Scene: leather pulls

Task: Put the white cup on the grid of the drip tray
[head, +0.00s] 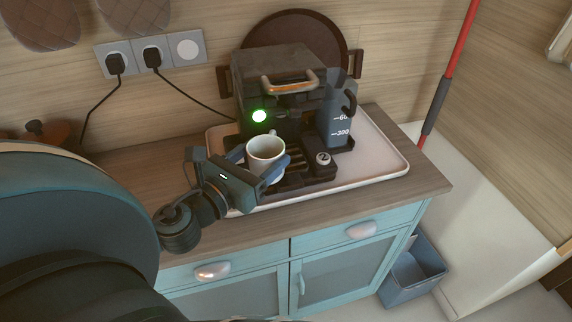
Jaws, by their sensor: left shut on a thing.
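The white cup (264,154) is upright at the front of the coffee machine (280,90), in the head view. My left gripper (262,165) comes in from the left and is shut on the cup, with a blue finger on each side of it. The dark drip tray (294,181) lies under and behind the cup, and part of its slatted grid (296,160) shows to the right of the cup. The cup and gripper hide the rest of the grid. I cannot tell whether the cup's base touches it. My right gripper is not in view.
All are on a pale tray (388,165) with a raised rim. The wooden counter (425,175) is clear at the right.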

